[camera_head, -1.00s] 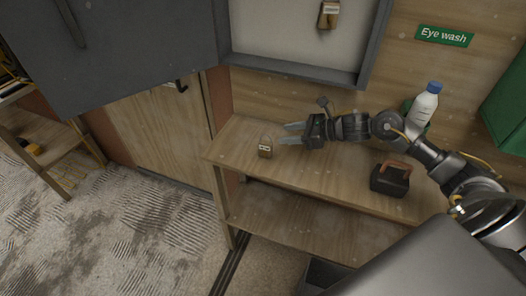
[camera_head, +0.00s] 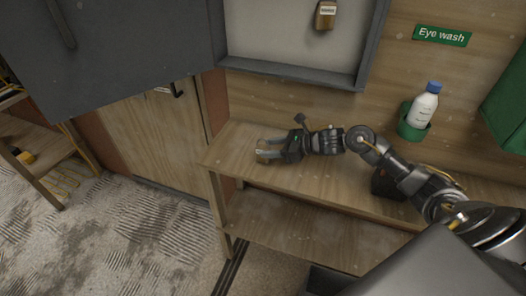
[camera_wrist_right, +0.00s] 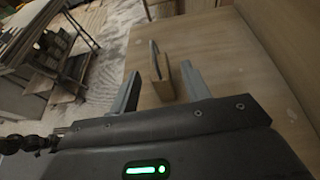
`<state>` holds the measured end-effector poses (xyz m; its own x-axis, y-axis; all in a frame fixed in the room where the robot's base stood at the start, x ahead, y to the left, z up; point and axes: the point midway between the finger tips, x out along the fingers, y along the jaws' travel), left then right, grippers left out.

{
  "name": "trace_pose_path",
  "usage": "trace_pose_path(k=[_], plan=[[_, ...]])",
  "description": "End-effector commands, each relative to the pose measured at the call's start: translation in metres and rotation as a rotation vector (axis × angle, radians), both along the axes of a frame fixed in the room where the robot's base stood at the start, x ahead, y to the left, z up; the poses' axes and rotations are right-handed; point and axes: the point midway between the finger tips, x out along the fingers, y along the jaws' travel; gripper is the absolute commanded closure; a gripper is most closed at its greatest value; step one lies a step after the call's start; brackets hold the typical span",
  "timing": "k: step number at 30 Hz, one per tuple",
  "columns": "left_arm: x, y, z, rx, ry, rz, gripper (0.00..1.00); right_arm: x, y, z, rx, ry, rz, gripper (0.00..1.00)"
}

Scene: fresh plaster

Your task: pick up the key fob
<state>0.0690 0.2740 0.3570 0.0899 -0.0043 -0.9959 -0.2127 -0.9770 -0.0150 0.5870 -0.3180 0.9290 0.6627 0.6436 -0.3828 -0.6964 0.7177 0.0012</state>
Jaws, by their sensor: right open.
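In the right wrist view the fob (camera_wrist_right: 162,86) is between the two fingers of my right gripper (camera_wrist_right: 160,72), with gaps at both sides. In the head view my open right gripper (camera_head: 263,147) reaches in from the right and partly hides the fob (camera_head: 262,159). My left gripper is not in view.
A white bottle with a blue cap (camera_head: 425,105) sits in a green holder on the wall. A black case (camera_head: 383,184) is partly behind my right arm. Another brown tag (camera_head: 326,14) hangs in the grey cabinet above. A grey door (camera_head: 125,45) stands at upper left.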

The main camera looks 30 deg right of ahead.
Motion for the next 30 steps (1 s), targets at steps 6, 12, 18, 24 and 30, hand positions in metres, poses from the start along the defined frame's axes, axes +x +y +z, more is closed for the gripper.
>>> trace_pose_path(k=[6, 12, 18, 24, 30], plan=[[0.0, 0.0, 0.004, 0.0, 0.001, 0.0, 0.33, 0.004, 0.004, -0.001, 0.001, 0.001, 0.0, 0.53], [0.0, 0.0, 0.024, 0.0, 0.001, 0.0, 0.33, 0.022, 0.022, -0.01, 0.005, 0.003, 0.0, 0.53], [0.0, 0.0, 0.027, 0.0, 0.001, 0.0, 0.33, 0.035, 0.033, -0.022, 0.0, 0.001, 0.0, 0.53], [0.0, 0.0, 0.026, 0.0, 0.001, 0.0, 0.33, 0.036, 0.034, -0.024, -0.001, 0.0, 0.0, 0.53], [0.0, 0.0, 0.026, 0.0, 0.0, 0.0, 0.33, 0.036, 0.034, -0.023, -0.001, 0.0, 0.0, 0.74]])
